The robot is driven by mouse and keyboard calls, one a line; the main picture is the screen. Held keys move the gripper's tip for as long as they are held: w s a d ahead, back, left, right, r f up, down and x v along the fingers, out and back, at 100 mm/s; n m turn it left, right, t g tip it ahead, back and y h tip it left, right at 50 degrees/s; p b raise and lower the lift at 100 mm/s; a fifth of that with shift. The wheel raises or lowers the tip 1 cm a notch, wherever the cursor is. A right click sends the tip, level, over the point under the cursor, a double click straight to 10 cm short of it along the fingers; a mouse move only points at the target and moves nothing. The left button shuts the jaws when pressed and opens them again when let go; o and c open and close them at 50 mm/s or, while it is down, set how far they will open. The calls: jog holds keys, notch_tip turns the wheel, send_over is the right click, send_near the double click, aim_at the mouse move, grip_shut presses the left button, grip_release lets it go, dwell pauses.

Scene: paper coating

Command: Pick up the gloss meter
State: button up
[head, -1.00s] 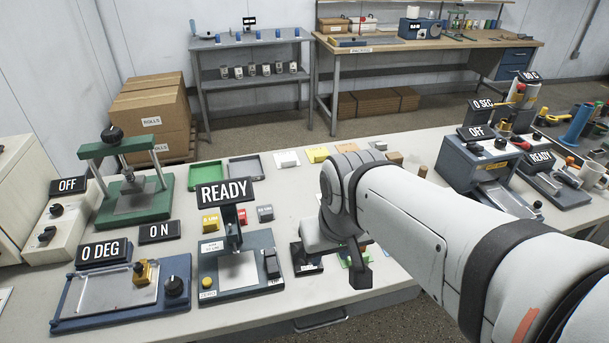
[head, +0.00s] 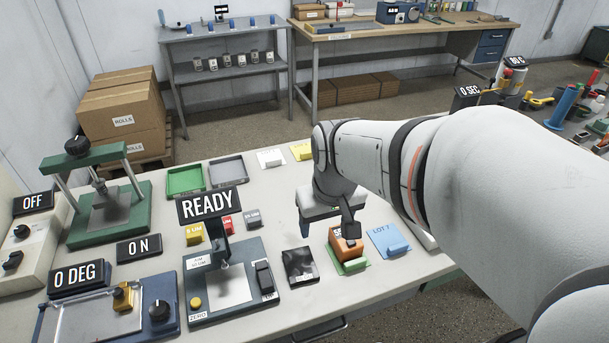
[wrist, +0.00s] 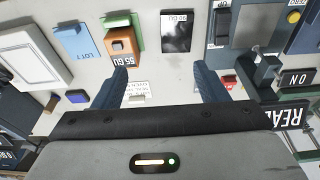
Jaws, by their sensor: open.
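My gripper (head: 328,231) hangs over the bench, pointing down, with its jaws apart. In the wrist view the two fingers (wrist: 163,86) stand wide with nothing between them. A small orange-brown block (head: 347,243) sits on a green pad, just beyond the right finger in the head view. It also shows in the wrist view (wrist: 119,44), ahead of the left finger, with a 55 GU label beside it. No thing is plainly marked as the gloss meter; this block may be it, but I cannot tell.
A black glossy card (head: 299,266) lies left of the block and a blue LOT 7 card (head: 389,240) right of it. A blue-grey gauge (head: 231,285) with a READY sign stands further left. Green (head: 185,180) and grey (head: 227,172) trays lie behind.

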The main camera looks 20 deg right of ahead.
aim_at(345, 242)
jog(key=shift+o, duration=1.4)
jog(key=w+d+f+g, duration=0.1)
jog(key=w+d+f, duration=0.2)
jog(key=w+f, duration=0.1)
jog(key=shift+w+d+f, duration=0.2)
jog(key=shift+d+f, duration=0.05)
jog(key=shift+d, duration=0.15)
jog(key=shift+g, duration=0.6)
jog(key=w+d+f, duration=0.1)
jog(key=d+f, duration=0.1)
jog(key=w+d+f, duration=0.1)
jog(key=f, duration=0.2)
jog(key=w+d+f, duration=0.1)
jog(key=d+f, duration=0.1)
jog(key=shift+w+d+f, duration=0.3)
jog(key=shift+w+d, duration=0.05)
jog(key=shift+w, duration=0.05)
jog(key=shift+d+f+p, duration=0.1)
jog(key=shift+f+p, duration=0.2)
jog(key=shift+f, duration=3.6)
jog(key=c, duration=1.4)
